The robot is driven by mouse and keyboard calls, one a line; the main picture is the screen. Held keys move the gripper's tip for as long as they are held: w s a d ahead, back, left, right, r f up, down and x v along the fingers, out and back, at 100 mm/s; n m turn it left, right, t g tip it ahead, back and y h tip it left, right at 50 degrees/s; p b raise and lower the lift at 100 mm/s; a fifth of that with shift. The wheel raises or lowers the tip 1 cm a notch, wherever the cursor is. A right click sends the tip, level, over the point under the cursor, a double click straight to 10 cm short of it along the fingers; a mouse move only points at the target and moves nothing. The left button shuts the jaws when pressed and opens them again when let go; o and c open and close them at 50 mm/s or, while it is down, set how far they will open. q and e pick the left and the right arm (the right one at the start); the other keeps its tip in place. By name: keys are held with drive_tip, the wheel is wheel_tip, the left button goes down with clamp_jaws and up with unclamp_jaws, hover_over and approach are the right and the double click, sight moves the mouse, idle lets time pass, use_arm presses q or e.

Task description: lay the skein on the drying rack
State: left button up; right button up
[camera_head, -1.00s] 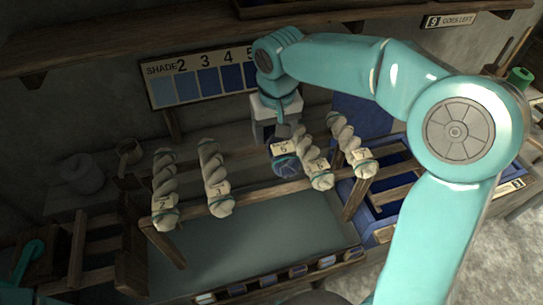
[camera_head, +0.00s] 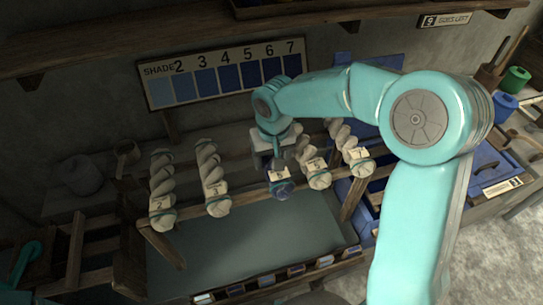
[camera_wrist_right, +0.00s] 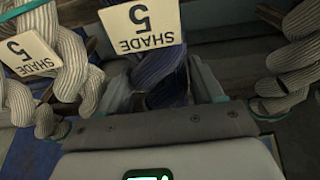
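The blue skein (camera_head: 283,189) with a pale tag hangs from my right gripper (camera_head: 279,158), at the drying rack's front rail (camera_head: 245,196). In the right wrist view the blue skein (camera_wrist_right: 162,72) sits between the grey fingers, and its tag reads SHADE 5. Pale twisted skeins hang on the rack: one tagged 2 (camera_head: 162,190), one tagged 3 (camera_head: 212,180), one tagged 5 (camera_head: 314,168) and another (camera_head: 352,150) at the right. The blue skein is between 3 and the pale 5, close beside the latter. I cannot tell whether it rests on the rail.
A shade board (camera_head: 225,73) numbered 2 to 7 stands behind the rack. A blue-lined drawer or tray (camera_head: 490,170) is at the right, with green (camera_head: 514,79) and blue (camera_head: 504,106) spools behind it. A shelf (camera_head: 200,30) runs above. The rail between 3 and the blue skein is free.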

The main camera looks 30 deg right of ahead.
drive_tip(key=o, duration=0.4)
drive_tip(key=shift+c, duration=0.2)
drive_tip(key=shift+r, duration=0.1)
wheel_tip(320, 180, up, 12)
drive_tip(key=s, duration=0.1)
drive_tip(key=shift+s+r, duration=0.15)
drive_tip(key=shift+s, duration=0.05)
